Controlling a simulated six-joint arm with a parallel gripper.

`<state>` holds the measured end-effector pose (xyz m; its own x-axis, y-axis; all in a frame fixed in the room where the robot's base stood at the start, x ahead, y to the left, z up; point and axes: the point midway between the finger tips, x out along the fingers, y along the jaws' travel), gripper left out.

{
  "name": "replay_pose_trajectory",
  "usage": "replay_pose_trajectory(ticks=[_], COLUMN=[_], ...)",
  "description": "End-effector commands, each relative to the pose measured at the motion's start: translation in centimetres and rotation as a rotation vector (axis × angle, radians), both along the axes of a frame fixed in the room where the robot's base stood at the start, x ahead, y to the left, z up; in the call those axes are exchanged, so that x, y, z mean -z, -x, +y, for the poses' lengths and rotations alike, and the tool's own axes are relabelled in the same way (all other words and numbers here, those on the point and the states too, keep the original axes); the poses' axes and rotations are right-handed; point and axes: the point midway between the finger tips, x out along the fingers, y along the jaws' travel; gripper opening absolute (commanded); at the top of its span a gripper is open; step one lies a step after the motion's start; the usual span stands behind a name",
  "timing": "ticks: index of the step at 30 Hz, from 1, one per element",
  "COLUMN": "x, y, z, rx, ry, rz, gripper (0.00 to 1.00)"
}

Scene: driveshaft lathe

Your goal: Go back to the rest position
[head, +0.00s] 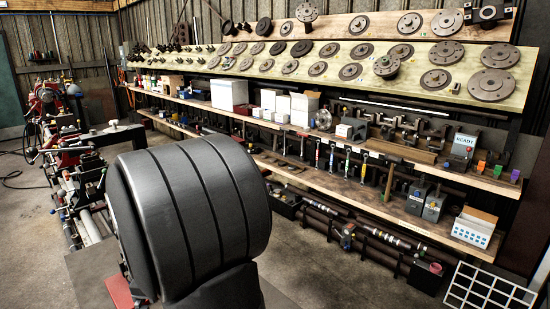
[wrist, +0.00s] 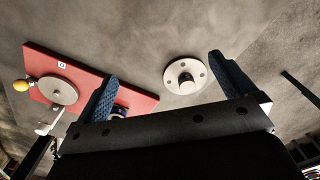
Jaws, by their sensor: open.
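My gripper (wrist: 163,66) shows in the wrist view with its two blue ribbed fingers spread wide and nothing between them. Beyond the fingers, a pale round flange (wrist: 178,86) with a raised hub and several holes lies on a grey surface, apart from the fingers. A red plate (wrist: 88,72) lies to the left, partly behind the left finger. It carries a grey disc (wrist: 58,90). My gripper does not show in the head view.
In the head view a large dark ribbed cylinder (head: 205,205) fills the front and hides much behind it. Shelves (head: 330,175) with tools and boxes line the right wall. Red machinery (head: 75,155) stands at the left. Floor (head: 35,250) shows clear at front left.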

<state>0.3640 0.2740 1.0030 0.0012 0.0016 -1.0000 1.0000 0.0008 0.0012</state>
Motion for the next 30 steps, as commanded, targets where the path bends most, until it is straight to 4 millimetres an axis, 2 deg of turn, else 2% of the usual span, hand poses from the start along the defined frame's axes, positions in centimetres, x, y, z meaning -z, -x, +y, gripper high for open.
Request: replay_pose_trajectory(ticks=[2, 14, 30], x=[-0.9, -2.1, -3.2], y=[-0.5, -8.7, -19.1], z=[-1.5, -1.2, -3.8], rx=[0.005, 0.007, 0.011], ry=[-0.001, 0.001, 0.001], rz=[-0.002, 0.000, 0.001], gripper=[1.00, 1.00, 1.00])
